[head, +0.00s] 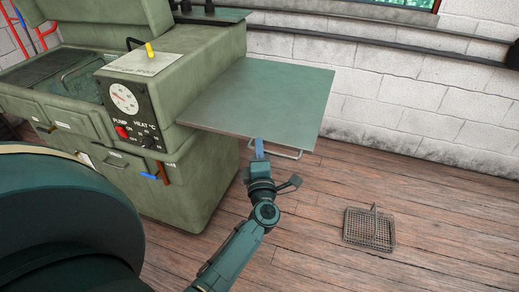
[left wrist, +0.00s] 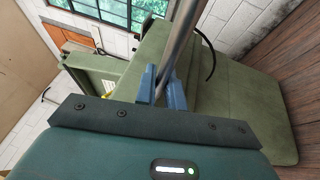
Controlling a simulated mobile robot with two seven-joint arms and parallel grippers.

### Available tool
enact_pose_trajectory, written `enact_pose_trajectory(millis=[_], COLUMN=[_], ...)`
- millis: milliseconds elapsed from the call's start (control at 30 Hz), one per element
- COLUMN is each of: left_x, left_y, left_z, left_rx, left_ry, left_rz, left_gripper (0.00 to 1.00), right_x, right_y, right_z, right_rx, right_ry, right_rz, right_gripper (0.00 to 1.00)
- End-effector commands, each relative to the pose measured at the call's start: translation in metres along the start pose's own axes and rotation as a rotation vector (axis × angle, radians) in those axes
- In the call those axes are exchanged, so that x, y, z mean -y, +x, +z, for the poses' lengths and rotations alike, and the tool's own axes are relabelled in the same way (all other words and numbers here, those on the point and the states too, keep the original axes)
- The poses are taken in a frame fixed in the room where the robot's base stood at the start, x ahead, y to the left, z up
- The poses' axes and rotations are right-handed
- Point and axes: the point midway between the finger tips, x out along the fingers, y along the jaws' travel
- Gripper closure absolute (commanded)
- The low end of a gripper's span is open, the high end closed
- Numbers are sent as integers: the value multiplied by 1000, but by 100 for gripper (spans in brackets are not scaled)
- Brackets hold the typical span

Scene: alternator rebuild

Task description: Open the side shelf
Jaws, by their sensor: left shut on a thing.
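The side shelf (head: 270,95) is a flat green panel on the right side of the green parts washer (head: 195,180). It stands out from the washer and looks about level. A thin metal handle bar (head: 288,157) runs under its near edge. My left gripper (head: 259,145), with blue fingers, is at this near edge, at the left end of the handle. In the left wrist view its fingers (left wrist: 162,85) are shut on the grey handle bar (left wrist: 180,45). The shelf's underside and any support are hidden. My right gripper is not in view.
A wire basket (head: 370,228) sits on the wooden floor (head: 300,240), right of my arm. A white brick wall (head: 400,90) with a dark pipe stands behind the shelf. The washer's front has a gauge panel (head: 130,105). Floor around the basket is clear.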

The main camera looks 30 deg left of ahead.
Motion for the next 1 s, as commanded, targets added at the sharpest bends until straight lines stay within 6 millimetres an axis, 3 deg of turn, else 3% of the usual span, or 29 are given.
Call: enact_pose_trajectory(millis=[33, 67, 300, 1000], left_x=[-3, -3, -2, 2], left_y=[1, 1, 1, -1], left_z=[2, 2, 1, 3], left_rx=[3, 3, 2, 1], left_ry=[-4, -4, -2, 0], left_rz=[6, 6, 5, 0], left_gripper=[100, 89, 69, 68], right_x=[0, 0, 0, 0], right_y=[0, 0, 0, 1], right_z=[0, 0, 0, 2], right_rx=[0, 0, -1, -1], right_ry=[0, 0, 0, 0], right_rz=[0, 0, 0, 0], right_gripper=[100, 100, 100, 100])
